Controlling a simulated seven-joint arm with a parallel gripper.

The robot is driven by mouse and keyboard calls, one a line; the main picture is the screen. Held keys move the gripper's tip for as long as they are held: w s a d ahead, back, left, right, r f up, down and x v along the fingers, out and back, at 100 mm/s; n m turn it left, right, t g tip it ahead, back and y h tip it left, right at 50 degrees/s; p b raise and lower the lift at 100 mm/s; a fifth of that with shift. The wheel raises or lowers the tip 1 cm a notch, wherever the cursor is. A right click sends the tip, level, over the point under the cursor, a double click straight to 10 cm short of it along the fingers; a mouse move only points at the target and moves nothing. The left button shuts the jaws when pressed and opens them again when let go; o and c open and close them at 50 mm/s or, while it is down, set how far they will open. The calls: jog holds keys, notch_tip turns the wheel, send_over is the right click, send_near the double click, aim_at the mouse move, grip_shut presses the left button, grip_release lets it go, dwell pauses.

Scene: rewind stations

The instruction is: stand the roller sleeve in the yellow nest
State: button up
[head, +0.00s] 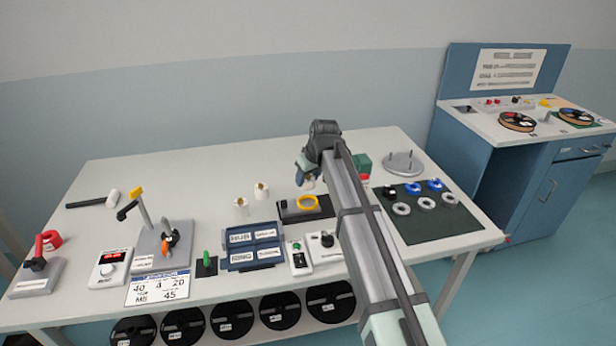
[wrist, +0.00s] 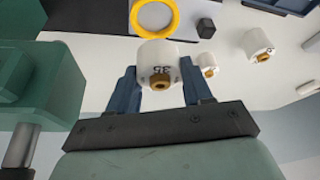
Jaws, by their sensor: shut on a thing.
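My gripper (wrist: 161,84) is shut on a white roller sleeve (wrist: 157,57), with a blue finger on each side of it. The sleeve is marked 35 and has a brass core facing the wrist camera. In the head view my gripper (head: 306,177) is above the table behind the nest, and the sleeve is largely hidden there. The yellow nest (head: 317,203) is a ring on a dark base at the middle of the table. In the wrist view the yellow nest (wrist: 174,17) lies just beyond the held sleeve, apart from it.
Two other white sleeves, one nearer (head: 241,207) and one farther (head: 261,191), stand left of the nest. Blue labelled trays (head: 253,247) lie in front. A green block (wrist: 45,85) is close at left in the wrist view. A dark mat (head: 432,222) with rings lies right.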

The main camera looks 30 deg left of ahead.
aim_at(310, 189)
jog(key=shift+f, duration=0.1)
jog(key=shift+f, duration=2.5)
jog(key=shift+f, duration=1.05)
dwell(1.1)
jog(key=o, duration=1)
jog(key=shift+s, duration=0.1)
jog(key=shift+c, duration=0.2)
jog(key=shift+o, duration=0.6)
jog(key=shift+d, duration=0.1)
jog(key=shift+o, duration=0.2)
jog(key=shift+s+r, duration=0.1)
jog(key=shift+r, duration=0.25)
jog(key=v, duration=1.3)
jog(key=shift+d+r, duration=0.1)
